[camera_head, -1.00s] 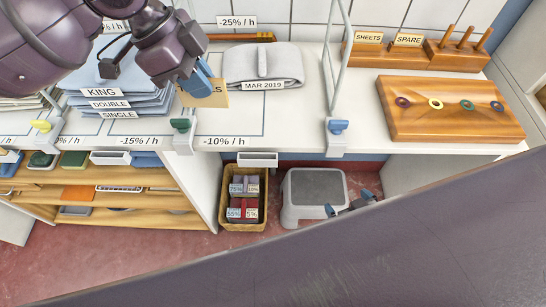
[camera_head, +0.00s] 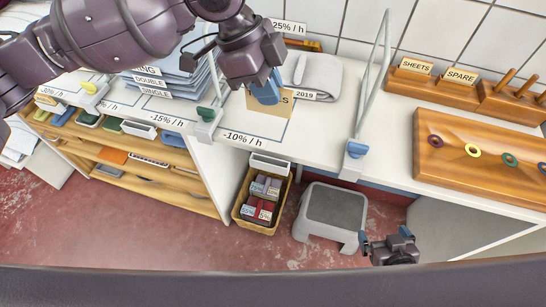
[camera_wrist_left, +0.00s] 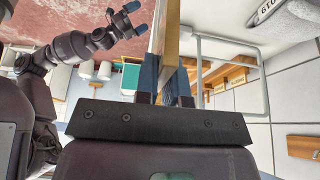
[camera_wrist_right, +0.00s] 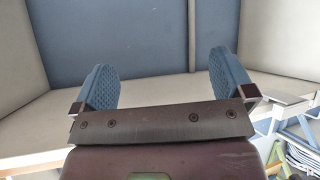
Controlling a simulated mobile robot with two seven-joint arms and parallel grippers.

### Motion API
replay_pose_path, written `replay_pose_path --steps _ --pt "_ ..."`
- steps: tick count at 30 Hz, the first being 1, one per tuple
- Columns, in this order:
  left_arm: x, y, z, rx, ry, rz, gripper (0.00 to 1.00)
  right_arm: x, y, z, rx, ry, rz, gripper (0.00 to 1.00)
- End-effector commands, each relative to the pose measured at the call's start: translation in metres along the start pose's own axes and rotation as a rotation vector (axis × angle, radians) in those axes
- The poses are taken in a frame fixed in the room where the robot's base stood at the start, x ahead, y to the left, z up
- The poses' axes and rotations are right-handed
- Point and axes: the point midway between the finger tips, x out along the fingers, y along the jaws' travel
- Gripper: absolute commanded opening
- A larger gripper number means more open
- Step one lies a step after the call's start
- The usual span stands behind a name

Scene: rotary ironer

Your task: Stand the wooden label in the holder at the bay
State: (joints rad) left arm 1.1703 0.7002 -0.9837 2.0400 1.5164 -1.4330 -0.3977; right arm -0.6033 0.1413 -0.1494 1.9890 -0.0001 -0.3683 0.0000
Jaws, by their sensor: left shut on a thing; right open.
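My left gripper (camera_head: 266,92) is shut on the wooden label (camera_head: 262,104), a thin light-wood plate with dark lettering, mostly covered by the fingers. It is held upright above the front of the white counter, before the grey folded cloth (camera_head: 320,73). In the left wrist view the label (camera_wrist_left: 172,35) shows edge-on between the fingers. A narrow wooden strip (camera_head: 303,44), possibly the holder, lies behind the grey cloth, partly hidden by my arm. My right gripper (camera_head: 385,244) is open and empty, low beside the grey step stool; its spread fingers show in the right wrist view (camera_wrist_right: 165,85).
Blue folded stacks (camera_head: 170,75) stand left of the label. Thin upright frames with green (camera_head: 206,114) and blue (camera_head: 356,149) clamps divide the counter. A wooden rack (camera_head: 425,88) holds SHEETS and SPARE labels; a ring board (camera_head: 480,165) lies right. A basket (camera_head: 240,212) and stool (camera_head: 335,208) stand below.

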Motion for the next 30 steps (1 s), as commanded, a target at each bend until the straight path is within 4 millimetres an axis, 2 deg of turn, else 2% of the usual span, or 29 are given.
replay_pose_path --steps 3,15,26,30 --pt "0.028 0.001 0.012 -0.003 0.0 0.007 0.0 0.002 -0.001 0.003 0.0 -0.002 -0.002 1.0" --pt "0.102 0.001 0.042 -0.002 0.001 0.005 0.0 0.011 -0.004 0.002 -0.004 0.005 -0.007 1.0" --pt "0.125 0.001 0.052 0.0 0.0 0.003 0.0 0.011 -0.002 0.003 -0.009 0.006 -0.008 1.0" --pt "0.145 0.001 0.06 -0.002 0.0 0.006 0.0 0.012 -0.003 0.006 -0.011 0.003 -0.008 1.0"
